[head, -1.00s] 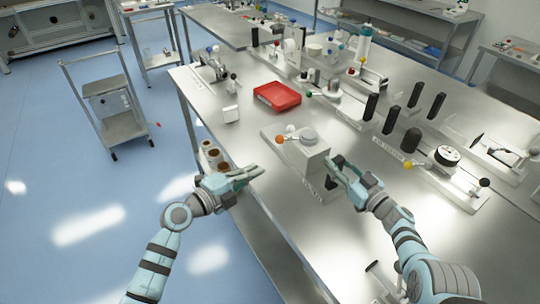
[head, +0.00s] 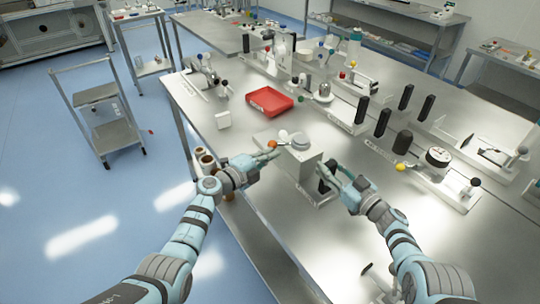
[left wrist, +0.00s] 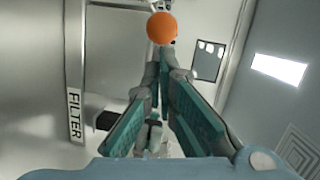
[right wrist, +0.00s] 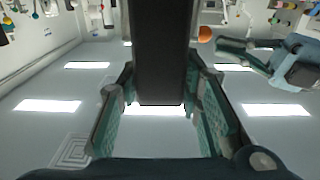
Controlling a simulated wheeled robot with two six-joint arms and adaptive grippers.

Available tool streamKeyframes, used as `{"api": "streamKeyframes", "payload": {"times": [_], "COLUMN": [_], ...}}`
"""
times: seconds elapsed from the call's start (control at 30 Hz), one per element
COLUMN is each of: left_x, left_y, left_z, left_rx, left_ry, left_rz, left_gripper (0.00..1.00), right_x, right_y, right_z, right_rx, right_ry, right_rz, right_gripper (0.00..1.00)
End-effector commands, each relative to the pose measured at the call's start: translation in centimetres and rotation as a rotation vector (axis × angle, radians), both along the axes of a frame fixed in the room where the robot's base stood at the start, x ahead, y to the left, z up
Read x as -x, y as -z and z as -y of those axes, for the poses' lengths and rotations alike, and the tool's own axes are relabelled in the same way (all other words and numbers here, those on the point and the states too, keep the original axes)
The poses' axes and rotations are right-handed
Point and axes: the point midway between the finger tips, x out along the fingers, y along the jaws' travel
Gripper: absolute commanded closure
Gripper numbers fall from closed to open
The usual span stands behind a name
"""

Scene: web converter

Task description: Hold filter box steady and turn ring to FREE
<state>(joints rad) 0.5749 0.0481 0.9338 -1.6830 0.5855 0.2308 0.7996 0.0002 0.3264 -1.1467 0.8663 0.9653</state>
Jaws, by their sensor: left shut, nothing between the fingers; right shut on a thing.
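The filter box (head: 305,181) is a pale block on the bench, with a round ring (head: 300,143) on top. An orange ball knob (head: 272,143) sticks out to the left of the ring. The FILTER label (left wrist: 75,115) shows in the left wrist view. My right gripper (head: 327,179) is shut on the box's black handle (right wrist: 160,50) at its right side. My left gripper (head: 276,154) is shut and empty, with its fingertips close beside the orange knob, which also shows in the left wrist view (left wrist: 162,28). I cannot tell whether they touch it.
Black posts (head: 383,122) and a dial fixture (head: 438,157) stand to the right. Brown-topped containers (head: 206,158) sit by the bench's left edge. The bench front is mostly clear.

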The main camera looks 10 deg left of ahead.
Motion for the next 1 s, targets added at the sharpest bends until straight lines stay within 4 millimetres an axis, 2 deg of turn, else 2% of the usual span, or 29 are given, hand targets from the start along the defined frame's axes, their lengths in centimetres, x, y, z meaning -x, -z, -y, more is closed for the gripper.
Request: {"api": "streamKeyframes", "payload": {"times": [0.03, 0.17, 0.4, 0.7, 0.87, 1.0], "left_x": [0.0, 0.0, -1.5, -1.5, -0.9, 1.1], "left_y": [0.1, 0.1, 0.2, 0.2, 0.2, -0.3], "left_z": [0.0, 0.0, -0.9, -0.9, -0.7, -0.4], "left_rx": [0.0, -0.001, -0.001, 0.0, -0.001, -0.002], "left_ry": [0.0, 0.0, -0.001, 0.0, 0.002, 0.0], "left_rz": [0.0, -0.001, -0.001, 0.0, 0.002, 0.006], "left_gripper": [1.0, 1.0, 1.0, 1.0, 1.0, 1.0], "right_x": [0.3, 0.3, 0.3, 0.3, 0.3, 0.3], "right_y": [1.0, 1.0, 1.0, 1.0, 1.0, 1.0], "right_z": [0.1, 0.1, 0.1, 0.1, 0.1, 0.1], "right_rx": [0.01, 0.011, 0.011, 0.011, 0.011, 0.011], "right_ry": [0.002, 0.002, 0.002, 0.002, 0.002, 0.002], "right_rz": [-0.018, -0.017, -0.017, -0.017, -0.017, -0.017], "right_gripper": [1.0, 1.0, 1.0, 1.0, 1.0, 1.0]}}
